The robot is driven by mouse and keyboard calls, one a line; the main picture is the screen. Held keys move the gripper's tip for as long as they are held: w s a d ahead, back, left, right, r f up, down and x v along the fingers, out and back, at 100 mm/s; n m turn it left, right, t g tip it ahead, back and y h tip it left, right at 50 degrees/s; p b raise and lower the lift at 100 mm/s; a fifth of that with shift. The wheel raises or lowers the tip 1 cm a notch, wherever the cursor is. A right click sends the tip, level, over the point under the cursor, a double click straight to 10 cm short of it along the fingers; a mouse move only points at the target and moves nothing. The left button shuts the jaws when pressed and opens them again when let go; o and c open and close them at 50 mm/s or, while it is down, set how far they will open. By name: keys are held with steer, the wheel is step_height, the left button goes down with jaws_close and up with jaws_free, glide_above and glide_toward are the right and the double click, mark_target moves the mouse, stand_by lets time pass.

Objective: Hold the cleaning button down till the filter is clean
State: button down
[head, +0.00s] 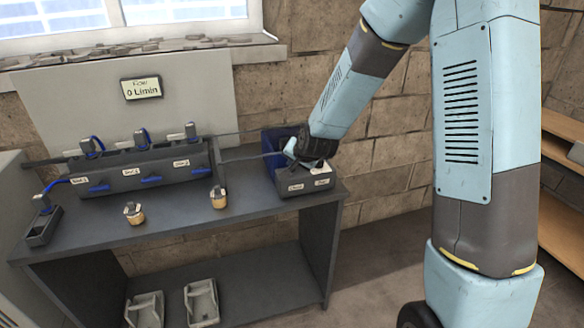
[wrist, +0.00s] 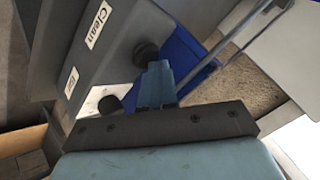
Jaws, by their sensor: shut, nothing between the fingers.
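The grey control box (head: 303,188) stands at the right end of the bench, with two white labels on its front. In the wrist view the box (wrist: 150,22) carries a "Clean" label (wrist: 97,23) with a dark round button (wrist: 146,54) beside it. A second dark button (wrist: 109,105) sits by the other label. My gripper (wrist: 158,70) is shut and empty, its fingertips at the button by "Clean"; I cannot tell whether they press it. In the head view my gripper (head: 290,151) is over the box, hiding the buttons. I cannot make out the filter's condition.
A display (head: 142,88) reads "Flow 0 L/min". A blue panel or bin (head: 270,142) is behind the box. A dark manifold (head: 140,172) with blue levers is left of it. Two small yellowish fittings (head: 134,213) (head: 218,197) stand at the bench front. Grey trays (head: 202,301) lie below.

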mark_target(293, 170)
steer(key=shift+r, duration=0.9)
steer(key=shift+r, duration=2.5)
steer(key=s+d+r+n+g+h, duration=0.1)
steer(key=s+d+r+n+h, duration=0.15)
steer(key=s+d+r, duration=1.05)
steer(key=s+d+r+n+g, duration=0.1)
steer(key=s+d, duration=0.3)
steer(key=s, duration=0.6)
steer(key=s+d+r+n+g, duration=0.1)
steer(key=s+d, duration=0.3)
steer(key=s, duration=0.6)
steer(key=shift+r+h, duration=0.45)
steer(key=shift+r, duration=0.2)
